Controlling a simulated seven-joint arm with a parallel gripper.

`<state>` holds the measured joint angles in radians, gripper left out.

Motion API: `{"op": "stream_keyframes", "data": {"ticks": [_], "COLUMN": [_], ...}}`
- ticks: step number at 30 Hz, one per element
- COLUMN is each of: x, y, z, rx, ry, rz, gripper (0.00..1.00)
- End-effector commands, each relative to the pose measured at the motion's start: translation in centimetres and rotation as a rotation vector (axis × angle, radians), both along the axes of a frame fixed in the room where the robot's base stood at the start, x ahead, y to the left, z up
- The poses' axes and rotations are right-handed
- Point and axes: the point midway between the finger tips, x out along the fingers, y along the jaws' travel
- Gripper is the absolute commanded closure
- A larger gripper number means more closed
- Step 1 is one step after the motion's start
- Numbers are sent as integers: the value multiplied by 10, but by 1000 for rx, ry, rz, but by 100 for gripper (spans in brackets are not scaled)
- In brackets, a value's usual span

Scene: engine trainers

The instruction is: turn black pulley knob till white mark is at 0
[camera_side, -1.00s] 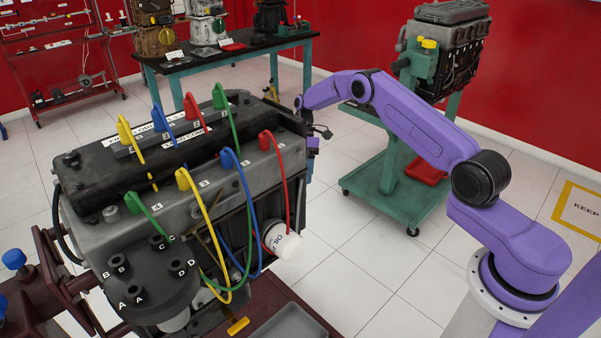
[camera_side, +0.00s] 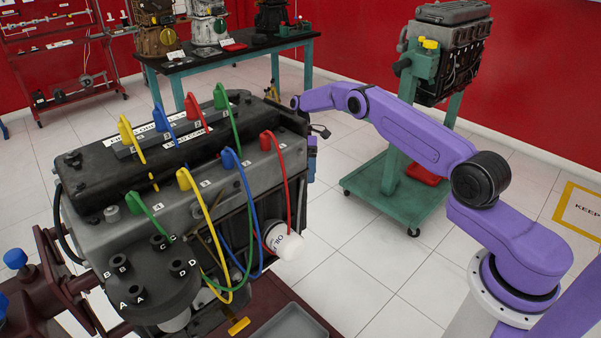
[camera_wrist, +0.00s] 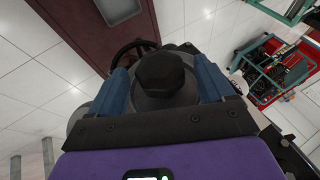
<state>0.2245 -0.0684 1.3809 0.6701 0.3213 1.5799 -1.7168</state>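The black pulley knob (camera_wrist: 165,78) shows in the wrist view as a dark, many-sided knob in front of a round grey-black disc. My gripper (camera_wrist: 165,82) has its two blue fingers on either side of the knob, with gaps between them and its dark centre. The fingers look open; contact with the disc's rim cannot be told. No white mark or 0 can be made out in either view. In the side view the knob and fingertips are hidden behind the far end of the engine (camera_side: 85,155), where my arm reaches.
The engine carries yellow, blue, green and red leads on top. A white oil filter (camera_side: 283,240) sits on its near side. A green stand (camera_side: 395,185) with another engine is behind my arm. A dark red base and grey tray (camera_wrist: 118,8) show in the wrist view.

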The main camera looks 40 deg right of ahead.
Motion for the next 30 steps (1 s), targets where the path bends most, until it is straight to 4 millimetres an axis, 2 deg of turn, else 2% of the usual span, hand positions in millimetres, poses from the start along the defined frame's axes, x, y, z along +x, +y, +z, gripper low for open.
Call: {"op": "stream_keyframes", "data": {"ticks": [8, 19, 30], "x": [1, 12, 12], "y": [-1, -11, -11], "z": [2, 25, 82], "rx": [1, 0, 0], "ry": [0, -2, -1], "rz": [0, -1, 0], "gripper": [19, 19, 19]}}
